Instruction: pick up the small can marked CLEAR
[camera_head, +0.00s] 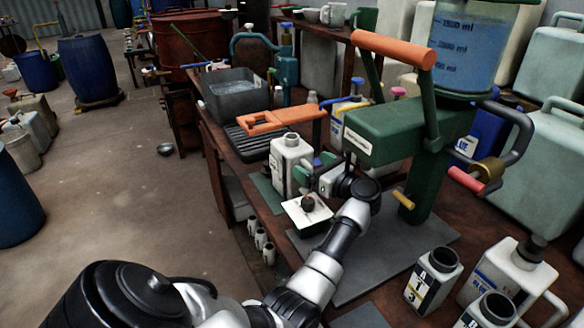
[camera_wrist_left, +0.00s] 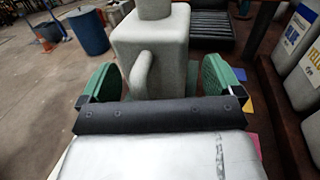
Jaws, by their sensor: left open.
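A small white can (camera_head: 292,158) with an open neck stands upright on the bench beside the green press. Its label is too small to read, so I cannot tell if it says CLEAR. In the wrist view the can (camera_wrist_left: 160,45) shows its handle side, pale grey. My left gripper (camera_head: 312,172) is beside the can in the head view. In the wrist view the left gripper (camera_wrist_left: 163,80) is open, its green pads on either side of the can, with gaps visible. The can's lower part is hidden by the gripper. My right gripper is not in view.
The green press (camera_head: 400,135) with an orange handle stands right of the can. An orange lever (camera_head: 268,122) lies behind it, near a black ribbed tray (camera_head: 250,143). A white plate with a dark knob (camera_head: 300,217) is in front. Bottles (camera_head: 432,280) crowd the front right.

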